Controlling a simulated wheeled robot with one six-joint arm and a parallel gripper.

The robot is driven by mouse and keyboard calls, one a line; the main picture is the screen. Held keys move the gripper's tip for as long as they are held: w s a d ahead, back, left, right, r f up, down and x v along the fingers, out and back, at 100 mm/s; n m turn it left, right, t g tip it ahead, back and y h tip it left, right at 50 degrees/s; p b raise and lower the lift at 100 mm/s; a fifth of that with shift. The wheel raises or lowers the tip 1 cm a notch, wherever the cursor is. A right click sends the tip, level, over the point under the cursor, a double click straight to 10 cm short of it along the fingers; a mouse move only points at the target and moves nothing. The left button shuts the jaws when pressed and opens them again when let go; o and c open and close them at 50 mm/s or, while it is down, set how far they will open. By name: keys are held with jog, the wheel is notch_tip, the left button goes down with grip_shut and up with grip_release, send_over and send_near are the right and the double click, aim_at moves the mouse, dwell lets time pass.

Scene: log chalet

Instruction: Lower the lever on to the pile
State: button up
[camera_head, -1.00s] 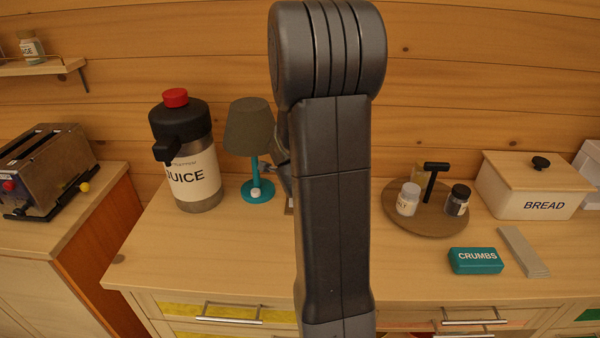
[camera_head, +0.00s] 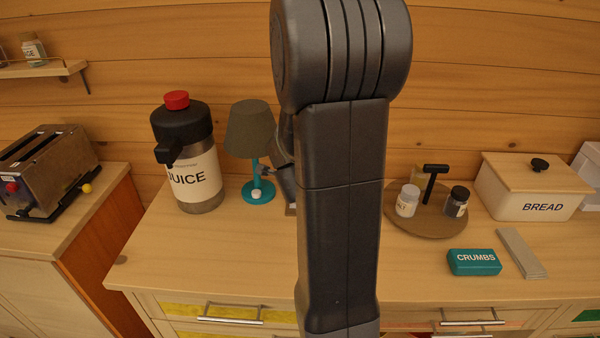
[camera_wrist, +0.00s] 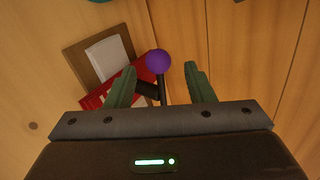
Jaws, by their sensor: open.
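In the wrist view, the lever is a black rod (camera_wrist: 161,88) with a purple ball knob (camera_wrist: 158,61) at its end. A red part (camera_wrist: 118,79) lies beside the rod. The pile looks like white sheets (camera_wrist: 106,58) on a brown board (camera_wrist: 77,52) at upper left. My gripper (camera_wrist: 160,68) is open, with one green finger on each side of the knob and rod. I see gaps between the fingers and the knob.
A juice dispenser (camera_head: 188,160) and a teal lamp (camera_head: 258,192) stand left of my arm. To the right are a round tray (camera_head: 425,222) with shakers, a teal CRUMBS box (camera_head: 474,262), a grey strip (camera_head: 522,253) and a bread box (camera_head: 535,192). The front countertop is clear.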

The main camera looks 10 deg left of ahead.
jog(key=p+v, duration=0.3)
jog(key=v, duration=0.6)
jog(key=shift+s, duration=0.1)
jog(key=b+x, duration=0.4)
jog(key=x, duration=0.8)
jog(key=shift+f, duration=0.1)
jog(key=shift+b+x, duration=0.4)
jog(key=shift+x, duration=0.45)
jog(key=shift+r, duration=0.25)
